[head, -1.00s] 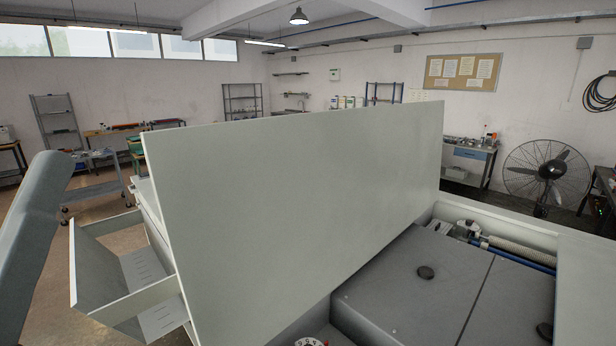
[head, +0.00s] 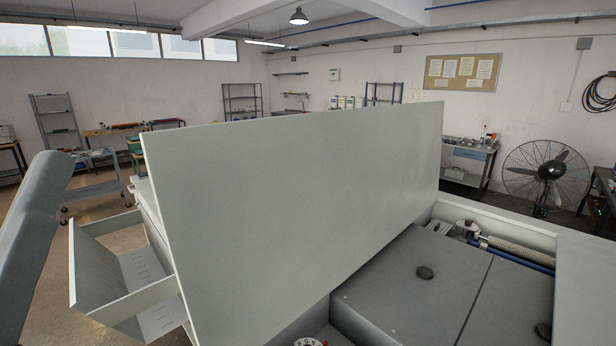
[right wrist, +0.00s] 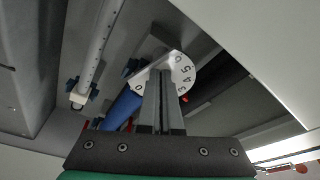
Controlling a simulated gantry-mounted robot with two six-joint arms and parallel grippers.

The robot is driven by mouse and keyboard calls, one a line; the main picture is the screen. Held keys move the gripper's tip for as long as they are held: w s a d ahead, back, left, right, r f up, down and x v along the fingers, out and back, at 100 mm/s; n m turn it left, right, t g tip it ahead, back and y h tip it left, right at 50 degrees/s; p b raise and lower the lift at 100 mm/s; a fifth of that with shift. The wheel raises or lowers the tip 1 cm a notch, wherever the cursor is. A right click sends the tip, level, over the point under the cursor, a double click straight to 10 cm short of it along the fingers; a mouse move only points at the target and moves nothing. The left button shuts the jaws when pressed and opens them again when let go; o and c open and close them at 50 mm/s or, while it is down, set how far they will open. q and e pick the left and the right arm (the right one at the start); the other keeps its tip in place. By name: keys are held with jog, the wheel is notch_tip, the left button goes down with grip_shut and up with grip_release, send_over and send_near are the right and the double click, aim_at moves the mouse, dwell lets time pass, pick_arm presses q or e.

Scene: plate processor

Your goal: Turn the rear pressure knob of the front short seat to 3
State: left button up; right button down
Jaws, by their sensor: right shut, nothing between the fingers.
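In the right wrist view a white pressure dial (right wrist: 184,66) carries dark numerals; 0 shows on its left and 4, 5 and 6 on its right. A grey bar-like part (right wrist: 152,50) lies slanted beside the dial's upper left. My right gripper (right wrist: 160,74) is shut and empty, its fingertips in front of the dial's middle and hiding part of it. I cannot tell whether the tips touch the knob or which numeral it is set to. In the head view a white dial (head: 309,342) is cut off by the bottom edge. My left gripper is out of view.
A large upright grey panel (head: 300,200) blocks much of the head view. Grey covers (head: 420,275) lie to its right, and an open drawer (head: 130,305) juts out left.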

jog(key=shift+s+a+p, duration=0.2)
jog(key=shift+s+p, duration=0.05)
jog(key=shift+p, duration=0.05)
jog(key=shift+s+d, duration=0.1)
jog(key=shift+d, duration=0.1)
jog(key=a+p+v, duration=0.1)
jog(key=p+v, duration=0.4)
jog(key=p, duration=0.1)
jog(key=shift+r, duration=0.55)
